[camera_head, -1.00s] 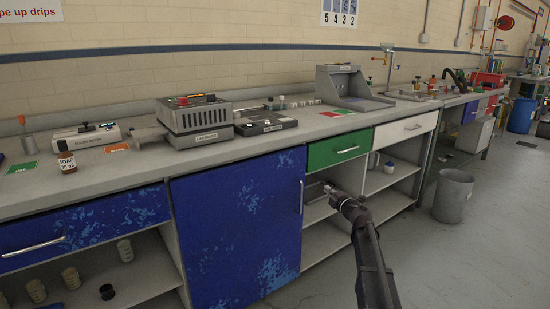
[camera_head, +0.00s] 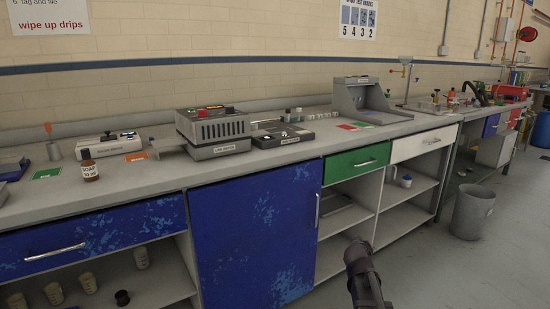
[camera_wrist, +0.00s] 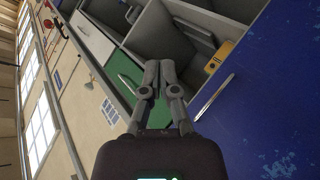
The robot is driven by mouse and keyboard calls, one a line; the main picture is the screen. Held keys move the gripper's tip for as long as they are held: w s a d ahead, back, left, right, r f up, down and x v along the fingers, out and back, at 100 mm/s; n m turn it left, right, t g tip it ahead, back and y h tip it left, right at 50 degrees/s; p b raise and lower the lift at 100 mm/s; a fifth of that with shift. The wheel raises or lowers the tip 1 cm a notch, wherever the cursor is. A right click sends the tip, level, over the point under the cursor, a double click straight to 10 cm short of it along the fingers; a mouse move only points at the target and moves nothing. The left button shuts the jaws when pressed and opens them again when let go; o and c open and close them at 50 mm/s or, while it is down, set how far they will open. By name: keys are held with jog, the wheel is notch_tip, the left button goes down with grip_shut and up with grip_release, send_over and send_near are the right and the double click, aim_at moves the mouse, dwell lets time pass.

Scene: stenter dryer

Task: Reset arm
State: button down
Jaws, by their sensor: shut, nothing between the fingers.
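My gripper (camera_head: 357,248) is at the lower right of the middle in the head view, in front of the open shelves under the green drawer (camera_head: 356,161). In the wrist view my gripper (camera_wrist: 152,68) has its two grey fingers together with nothing between them. The fingers point toward the cabinet front, with the green drawer (camera_wrist: 118,66) to their left and the open shelf bay above. The gripper looks clear of the furniture. Much of my arm is below the head view.
A blue cabinet door (camera_head: 255,245) stands left of the gripper, with a blue drawer (camera_head: 95,238) further left. A white drawer (camera_head: 424,144) is to the right. A grey bin (camera_head: 473,212) stands on the floor. The bench top (camera_head: 130,178) holds a grey device (camera_head: 212,132) and several small items.

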jog(key=s+a+f+m+g+y, duration=0.1)
jog(key=s+a+f+g+y, duration=0.15)
jog(key=s+a+g, duration=0.4)
jog(key=s+a+f+m+g+y+p, duration=0.1)
jog(key=s+a+f+y, duration=0.15)
jog(key=s, duration=0.75)
jog(key=s+a+f+m+g+y, duration=0.1)
jog(key=s+a+f+g, duration=0.35)
jog(key=s, duration=0.45)
notch_tip(320, 180, up, 38)
jog(key=t+p, duration=0.1)
jog(key=p, duration=3.6)
jog(key=shift+w+a+p, duration=0.2)
jog(key=shift+w+p, duration=0.15)
